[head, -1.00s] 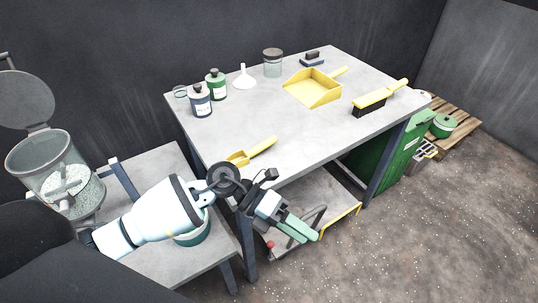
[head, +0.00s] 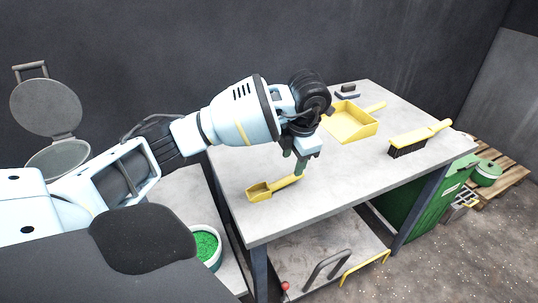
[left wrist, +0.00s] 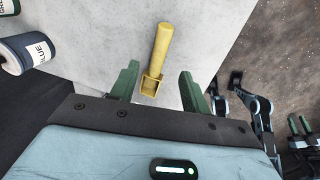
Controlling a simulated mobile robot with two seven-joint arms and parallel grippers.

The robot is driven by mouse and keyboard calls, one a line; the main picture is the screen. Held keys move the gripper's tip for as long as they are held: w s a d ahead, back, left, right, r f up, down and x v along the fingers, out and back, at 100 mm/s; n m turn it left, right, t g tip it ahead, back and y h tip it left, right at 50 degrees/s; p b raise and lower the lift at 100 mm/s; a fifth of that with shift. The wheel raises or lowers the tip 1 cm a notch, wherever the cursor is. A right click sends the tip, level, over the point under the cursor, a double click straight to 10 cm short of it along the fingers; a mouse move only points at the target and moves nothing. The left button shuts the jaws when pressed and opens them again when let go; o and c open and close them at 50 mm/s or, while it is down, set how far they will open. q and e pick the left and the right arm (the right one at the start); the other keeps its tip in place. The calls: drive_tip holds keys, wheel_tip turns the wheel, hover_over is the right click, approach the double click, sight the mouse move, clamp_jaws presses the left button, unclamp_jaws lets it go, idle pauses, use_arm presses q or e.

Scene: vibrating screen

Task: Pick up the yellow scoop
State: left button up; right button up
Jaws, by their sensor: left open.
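The yellow scoop (head: 270,189) lies on the grey table near its front left edge, its handle pointing right and away. My left gripper (head: 302,167) is above the table by the handle end of the scoop, fingers pointing down. In the left wrist view, the green fingers (left wrist: 158,88) are open and apart, with the scoop (left wrist: 156,60) showing between and beyond them, its handle toward the top. Nothing is between the fingers' grip that I can see held.
A yellow dustpan (head: 350,124) and a yellow brush (head: 418,139) lie farther right on the table (head: 330,190). A bucket of green granules (head: 206,245) stands on the lower bench.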

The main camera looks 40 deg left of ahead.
sight(288, 177)
use_arm(q)
drive_tip(key=shift+w+a+f, duration=0.1)
drive_tip(key=shift+a+f, duration=0.15)
drive_tip(key=shift+f, duration=1)
drive_tip(key=shift+a+f, duration=0.3)
drive_tip(key=shift+f, duration=0.95)
drive_tip(key=shift+w+a+f, duration=0.1)
drive_tip(key=shift+a+f, duration=0.15)
drive_tip(key=shift+f, duration=1)
clamp_jaws()
drive_tip(key=shift+r, duration=0.1)
drive_tip(key=shift+r, duration=0.45)
wheel_tip(288, 177, up, 2)
drive_tip(key=shift+r, duration=0.15)
drive_tip(key=s+d+r, duration=0.1)
drive_tip(key=s+d, duration=0.8)
drive_tip(key=s, duration=0.4)
drive_tip(key=shift+d+r, duration=0.15)
drive_tip(key=shift+r, duration=0.15)
